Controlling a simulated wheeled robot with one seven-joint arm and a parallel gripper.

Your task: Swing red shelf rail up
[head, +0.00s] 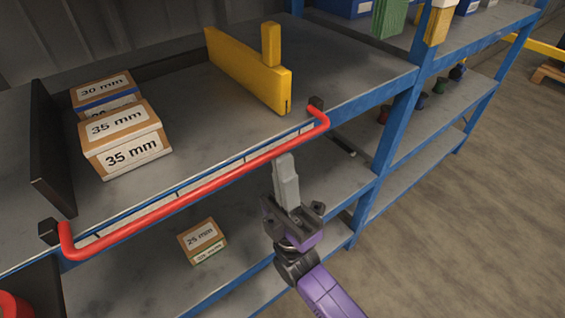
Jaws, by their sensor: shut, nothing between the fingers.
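The red shelf rail (199,189) is a long U-shaped bar along the front edge of the shelf, with its ends at two dark pivot blocks (48,231). It hangs out in front of the edge, about level with the shelf surface. My gripper (285,160) is shut and empty, with its grey fingers pointing up. In the picture its tips are just below the rail, right of the rail's middle. I cannot tell whether they touch the rail.
Boxes marked 35 mm (125,139) and 30 mm (103,91) stand on the shelf beside a dark upright panel (51,148). A yellow divider (246,72) stands at the right. A 25 mm box (203,241) is on the lower shelf.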

